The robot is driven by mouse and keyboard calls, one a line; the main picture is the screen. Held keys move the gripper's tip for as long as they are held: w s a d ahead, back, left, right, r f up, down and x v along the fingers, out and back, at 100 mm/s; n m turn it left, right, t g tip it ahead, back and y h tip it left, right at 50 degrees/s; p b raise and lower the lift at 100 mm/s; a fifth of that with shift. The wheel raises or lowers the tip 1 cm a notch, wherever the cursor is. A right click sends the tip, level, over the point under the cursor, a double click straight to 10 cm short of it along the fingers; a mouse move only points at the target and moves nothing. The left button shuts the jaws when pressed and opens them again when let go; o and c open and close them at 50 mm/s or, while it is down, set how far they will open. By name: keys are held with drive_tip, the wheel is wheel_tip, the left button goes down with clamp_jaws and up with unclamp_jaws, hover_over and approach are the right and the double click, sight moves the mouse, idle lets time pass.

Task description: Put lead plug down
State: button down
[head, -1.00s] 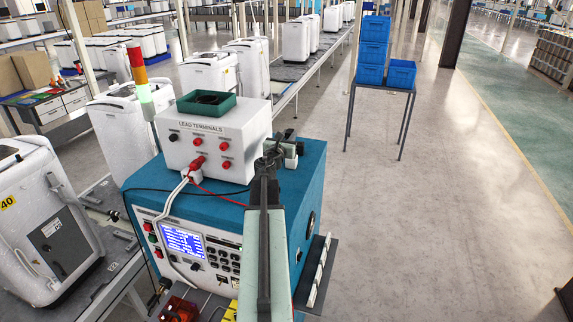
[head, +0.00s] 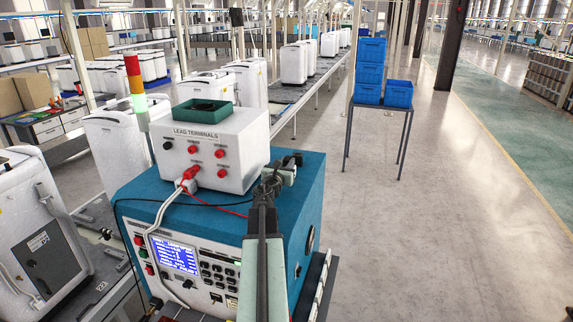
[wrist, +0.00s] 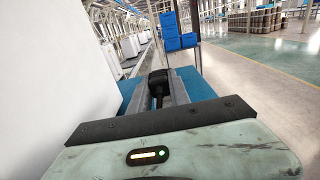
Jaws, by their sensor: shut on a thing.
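My gripper (head: 280,172) is just to the right of the white lead terminals box (head: 215,150), above the blue top of the tester (head: 290,215). In the wrist view my gripper (wrist: 158,92) is shut on a black lead plug (wrist: 157,80), with blue surface behind it. Whether the plug touches that surface I cannot tell. In the head view the plug is hard to make out against the dark jaws. A red plug (head: 189,173) sits at a lower-left terminal of the box. A black lead (head: 150,199) runs across the tester.
A green tray (head: 204,117) with something dark in it stands on the box. A signal lamp (head: 133,75) rises behind the tester. White appliances (head: 118,135) line the conveyor. Blue bins (head: 370,65) stand on a table at the back right. The floor to the right is clear.

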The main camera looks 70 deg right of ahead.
drive_tip(key=shift+f, duration=0.35)
drive_tip(key=c, duration=1.2)
unclamp_jaws()
